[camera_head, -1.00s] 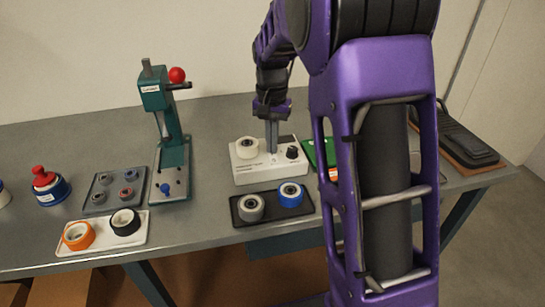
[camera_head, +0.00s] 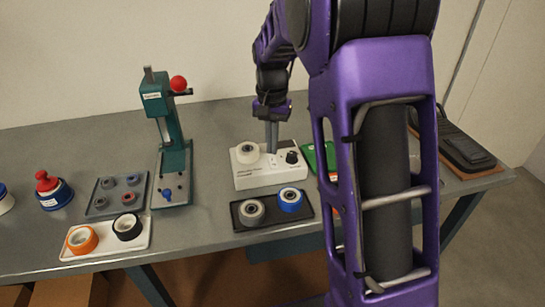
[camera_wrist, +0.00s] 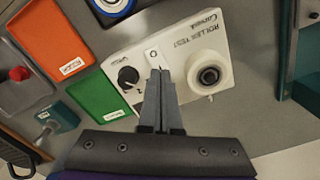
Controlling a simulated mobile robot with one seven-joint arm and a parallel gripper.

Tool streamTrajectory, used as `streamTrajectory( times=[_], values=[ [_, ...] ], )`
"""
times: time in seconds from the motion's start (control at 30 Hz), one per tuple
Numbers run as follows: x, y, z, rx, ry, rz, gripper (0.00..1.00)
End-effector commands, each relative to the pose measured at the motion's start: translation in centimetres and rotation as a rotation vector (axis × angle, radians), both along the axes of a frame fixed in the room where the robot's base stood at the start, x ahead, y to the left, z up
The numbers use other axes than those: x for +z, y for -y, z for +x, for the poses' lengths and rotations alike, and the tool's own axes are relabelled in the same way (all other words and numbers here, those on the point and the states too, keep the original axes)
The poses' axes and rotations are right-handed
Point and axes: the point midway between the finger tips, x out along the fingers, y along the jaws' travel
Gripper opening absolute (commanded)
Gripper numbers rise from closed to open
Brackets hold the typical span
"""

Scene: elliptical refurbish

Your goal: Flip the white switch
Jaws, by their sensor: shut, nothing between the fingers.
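The white roller test box (camera_head: 270,180) stands on the table, with a white wheel (camera_head: 247,152) on its left and a black knob (camera_head: 292,157) on its right. My gripper (camera_head: 272,151) is shut and empty, pointing down over the middle of the box. In the wrist view the white switch (camera_wrist: 152,55) sits on a small plate between the knob (camera_wrist: 128,75) and the wheel (camera_wrist: 209,75). My closed fingertips (camera_wrist: 160,72) are right beside the switch and cover part of its plate. I cannot tell whether they touch it or which way it is tilted.
A dark tray (camera_head: 238,222) with a grey and a blue wheel lies in front of the box. A green tray (camera_head: 318,152) lies to its right. A green press (camera_head: 172,150) with a red knob stands left. My arm hides the table's right part.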

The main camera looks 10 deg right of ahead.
Motion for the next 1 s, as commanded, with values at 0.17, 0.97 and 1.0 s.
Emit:
streamTrajectory(
  times=[0.17,0.97,1.0],
  values=[
    [1.9,0.0,0.0,0.0,0.001,0.0,0.0],
    [4.7,0.0,0.0,0.0,0.001,0.0,0.0],
    [4.7,0.0,0.0,0.0,0.001,0.0,0.0]
  ],
)
